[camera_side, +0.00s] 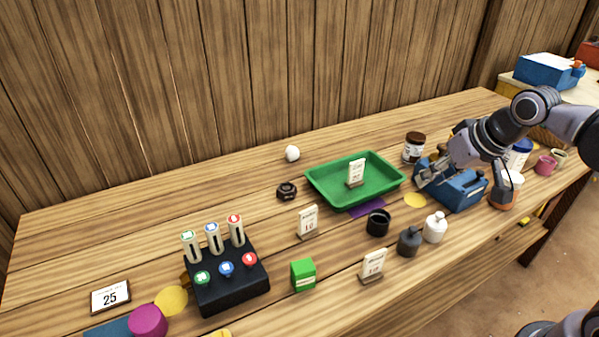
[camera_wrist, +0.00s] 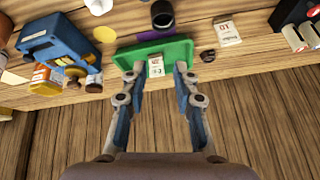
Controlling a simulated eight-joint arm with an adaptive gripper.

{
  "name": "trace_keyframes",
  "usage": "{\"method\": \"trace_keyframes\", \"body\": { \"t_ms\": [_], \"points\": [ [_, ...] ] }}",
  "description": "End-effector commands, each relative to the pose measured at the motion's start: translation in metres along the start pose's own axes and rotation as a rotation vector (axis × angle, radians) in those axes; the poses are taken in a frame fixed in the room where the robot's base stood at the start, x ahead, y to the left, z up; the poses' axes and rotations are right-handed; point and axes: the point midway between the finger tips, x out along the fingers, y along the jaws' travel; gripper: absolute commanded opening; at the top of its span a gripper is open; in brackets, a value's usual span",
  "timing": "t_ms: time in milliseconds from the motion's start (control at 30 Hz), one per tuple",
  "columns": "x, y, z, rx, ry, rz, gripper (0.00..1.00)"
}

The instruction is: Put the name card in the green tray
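The green tray (camera_side: 325,192) lies at the middle of the table, and its green edge also shows in the wrist view (camera_wrist: 184,48). A small upright white card (camera_side: 356,170) stands inside it; in the wrist view this card (camera_wrist: 156,66) appears between my fingers but beyond their tips. Its print is too small to read, so I cannot tell whether it is the name card. Similar cards stand in front of the tray (camera_side: 308,221) and near the front edge (camera_side: 373,264). My gripper (camera_side: 428,170) is open and empty, to the right of the tray.
A blue device (camera_side: 462,190) stands below my arm, right of the tray. A brown-lidded jar (camera_side: 413,147), black cup (camera_side: 378,222) and two bottles (camera_side: 435,227) are close by. A black block with several coloured tags (camera_side: 232,289) and a framed 25 sign (camera_side: 110,296) are left.

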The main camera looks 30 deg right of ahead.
Motion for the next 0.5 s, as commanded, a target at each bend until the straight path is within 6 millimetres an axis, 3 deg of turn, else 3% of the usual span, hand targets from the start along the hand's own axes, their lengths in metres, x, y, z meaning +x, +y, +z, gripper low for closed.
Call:
{"method": "trace_keyframes", "body": {
  "t_ms": [33,200,500],
  "points": [
    [0.001,0.002,0.015,-0.046,0.019,-0.005,0.29],
    [0.006,0.008,0.047,-0.176,0.069,-0.015,0.29],
    [0.01,0.01,0.059,-0.236,0.092,-0.017,0.29]
  ]
}}
